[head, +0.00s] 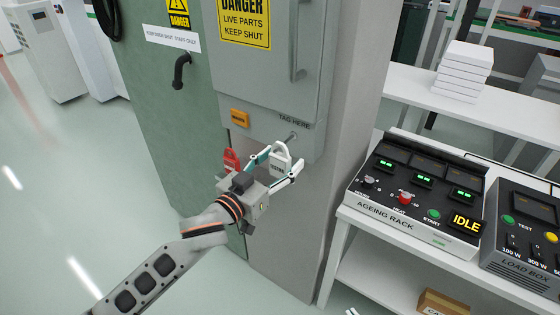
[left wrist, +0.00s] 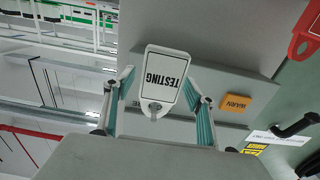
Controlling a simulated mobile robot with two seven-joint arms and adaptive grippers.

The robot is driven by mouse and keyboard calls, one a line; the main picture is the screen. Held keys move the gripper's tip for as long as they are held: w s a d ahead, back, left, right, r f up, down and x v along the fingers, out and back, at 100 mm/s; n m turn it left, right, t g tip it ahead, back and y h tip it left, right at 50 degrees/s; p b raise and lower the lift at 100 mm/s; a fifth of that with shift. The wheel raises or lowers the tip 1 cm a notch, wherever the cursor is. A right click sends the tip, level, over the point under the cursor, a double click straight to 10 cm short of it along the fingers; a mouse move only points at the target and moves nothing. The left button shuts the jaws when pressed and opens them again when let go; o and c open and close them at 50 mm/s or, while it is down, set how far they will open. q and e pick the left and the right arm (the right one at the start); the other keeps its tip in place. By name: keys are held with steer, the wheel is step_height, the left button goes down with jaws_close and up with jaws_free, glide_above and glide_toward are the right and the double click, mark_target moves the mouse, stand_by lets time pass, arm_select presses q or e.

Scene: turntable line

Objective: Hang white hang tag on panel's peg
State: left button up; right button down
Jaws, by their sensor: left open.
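The white hang tag (head: 281,160) is at the panel's peg (head: 291,137), below the words TAG HERE on the grey panel (head: 262,110). Its loop appears to be around the peg, and the tag hangs down. In the left wrist view the tag (left wrist: 167,75) reads TESTING upside down, with its hole low in the picture and a grey peg end seeming to show there. My left gripper (head: 284,161) is open, its fingers on either side of the tag; gaps show beside the tag in the wrist view. My right gripper is not in view.
A red tag (head: 231,160) hangs left of my gripper. An orange label (head: 239,118) and a door handle (head: 297,45) are on the panel. At right, a white bench carries the ageing rack (head: 415,215) and load box (head: 520,250). White boxes (head: 462,70) are stacked behind.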

arm_select(q)
steer(key=v, duration=1.2)
steer(key=s+a+f+n+y, duration=0.1)
steer(key=s+a+f+y, duration=0.15)
steer(key=f, duration=0.55)
steer(key=s+a+f+n+y, duration=0.15)
steer(key=a+f, duration=0.25)
steer(key=f, duration=0.4)
steer(key=s+a+f+g+y, duration=0.2)
steer(key=s+a+f, duration=0.2)
steer(key=s+f, duration=0.2)
steer(key=s+a+f+g+y, duration=0.1)
steer(key=s+a+f, duration=0.3)
steer(key=f, duration=0.6)
steer(key=shift+s+f+g+y, duration=0.4)
steer(key=shift+s, duration=0.6)
